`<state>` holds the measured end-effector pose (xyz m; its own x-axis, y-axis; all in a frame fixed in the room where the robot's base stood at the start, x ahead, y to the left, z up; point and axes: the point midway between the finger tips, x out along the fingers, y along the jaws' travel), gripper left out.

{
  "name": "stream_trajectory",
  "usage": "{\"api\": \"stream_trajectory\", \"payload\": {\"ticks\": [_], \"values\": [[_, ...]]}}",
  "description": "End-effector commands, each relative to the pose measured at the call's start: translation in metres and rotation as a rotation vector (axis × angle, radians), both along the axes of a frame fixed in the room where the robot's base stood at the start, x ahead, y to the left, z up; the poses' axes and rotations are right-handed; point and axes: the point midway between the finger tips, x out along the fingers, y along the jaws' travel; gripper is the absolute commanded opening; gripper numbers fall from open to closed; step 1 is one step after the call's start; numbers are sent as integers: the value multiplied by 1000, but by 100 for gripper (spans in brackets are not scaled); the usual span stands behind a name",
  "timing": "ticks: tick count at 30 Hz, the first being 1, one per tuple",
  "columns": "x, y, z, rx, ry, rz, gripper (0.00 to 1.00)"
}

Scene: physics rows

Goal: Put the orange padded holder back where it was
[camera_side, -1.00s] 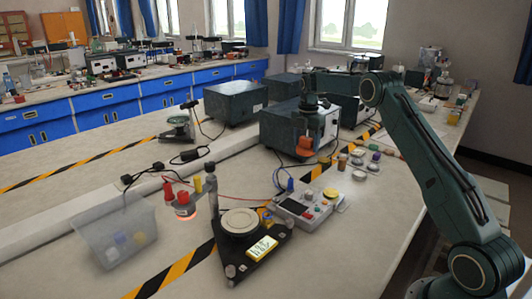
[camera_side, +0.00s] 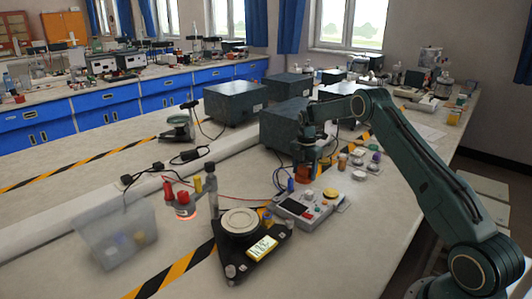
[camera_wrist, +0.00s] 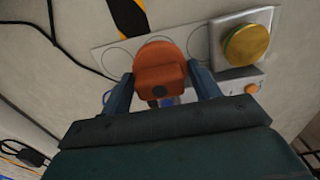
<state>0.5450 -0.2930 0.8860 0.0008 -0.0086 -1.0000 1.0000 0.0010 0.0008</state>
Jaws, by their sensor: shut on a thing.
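The orange padded holder (camera_side: 301,180) is in my gripper (camera_side: 305,172), low behind the grey control box in the side view. In the wrist view the orange holder (camera_wrist: 160,66) sits between the two fingers of my gripper (camera_wrist: 161,74), one finger on each side. It is over or on a pale plate (camera_wrist: 112,57) marked with round outlines, and it covers part of the plate. I cannot tell whether the holder touches the plate. My arm hides part of it in the side view.
The control box (camera_side: 292,207) with a yellow round top (camera_side: 330,193) is close by. Small jars (camera_side: 358,157) stand to the right and a dark instrument box (camera_side: 280,125) stands behind. A clear bin (camera_side: 112,240) and a black triangular balance (camera_side: 270,257) are further left and in front.

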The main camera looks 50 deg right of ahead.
Motion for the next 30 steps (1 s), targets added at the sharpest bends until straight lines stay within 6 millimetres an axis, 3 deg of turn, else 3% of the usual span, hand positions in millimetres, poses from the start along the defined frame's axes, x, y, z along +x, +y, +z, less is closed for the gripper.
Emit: {"api": "stream_trajectory", "payload": {"ticks": [9,24,25,28,30], "values": [[-1,0,-35,1,2,0,39],[0,0,-41,0,0,0,39],[0,0,-42,0,0,0,64],[0,0,-41,0,0,0,83],[0,0,-41,0,0,0,83]]}}
